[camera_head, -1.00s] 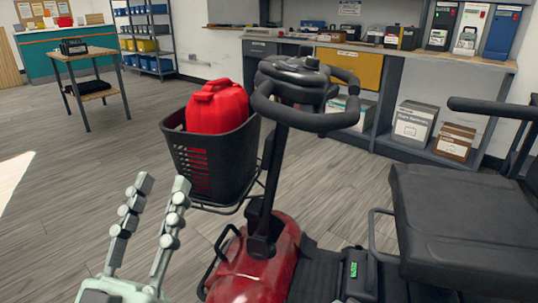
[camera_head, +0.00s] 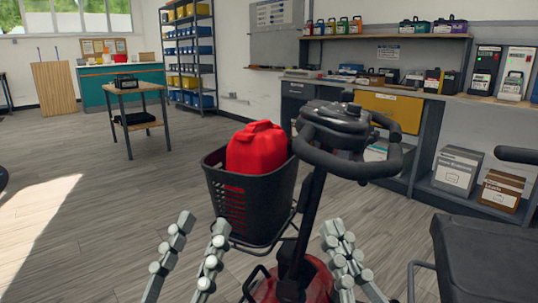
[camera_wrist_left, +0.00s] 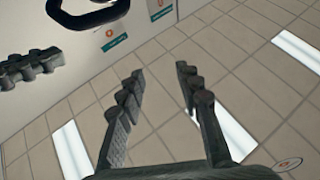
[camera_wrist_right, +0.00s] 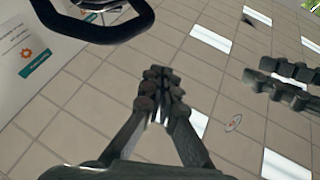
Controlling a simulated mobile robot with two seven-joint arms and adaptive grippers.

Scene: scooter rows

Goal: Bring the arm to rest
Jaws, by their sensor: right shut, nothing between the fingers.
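My left gripper (camera_head: 200,228) is open and empty, pointing up, in front of the scooter's basket. Its spread fingers also show in the left wrist view (camera_wrist_left: 160,72). My right gripper (camera_head: 338,232) is shut and empty, pointing up in front of the scooter's steering column. Its fingertips meet in the right wrist view (camera_wrist_right: 160,74). Neither gripper visibly holds anything. Most of both arms is out of the head view.
A red scooter (camera_head: 318,275) stands close ahead with black handlebars (camera_head: 345,160). Its basket (camera_head: 262,212) holds a red canister (camera_head: 256,148). A black seat (camera_head: 485,260) is at right. A workbench (camera_head: 440,95) and small table (camera_head: 138,88) stand behind. Floor is clear at left.

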